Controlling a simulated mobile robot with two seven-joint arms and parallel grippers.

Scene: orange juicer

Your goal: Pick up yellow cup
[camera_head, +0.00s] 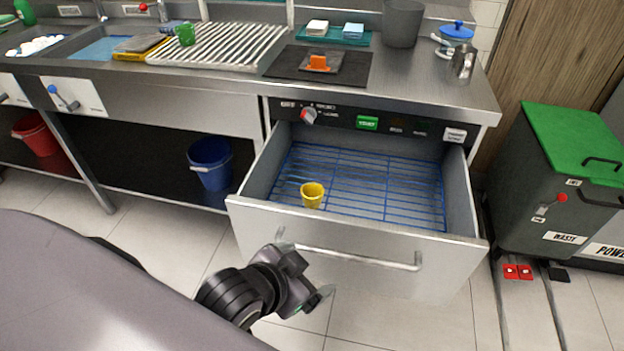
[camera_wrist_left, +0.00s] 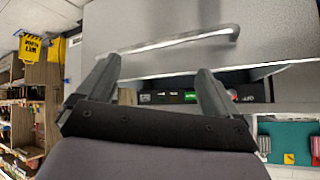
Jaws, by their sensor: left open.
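The yellow cup (camera_head: 312,195) stands upright on the blue wire rack (camera_head: 385,185) inside the open drawer (camera_head: 350,245), near its front left. My left gripper (camera_head: 312,302) is in front of the drawer face, below the handle (camera_head: 350,257), outside the drawer and apart from the cup. In the left wrist view, the two fingers of my left gripper (camera_wrist_left: 155,80) are spread with nothing between them, and the drawer handle (camera_wrist_left: 185,40) shows beyond them. The cup does not show in that view. My right gripper is not in view.
The drawer's raised front wall stands between my left gripper and the cup. The steel counter (camera_head: 420,95) overhangs the drawer's back. A grey waste bin (camera_head: 545,185) with a green lid stands at the right. A blue bucket (camera_head: 210,163) sits under the counter at the left.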

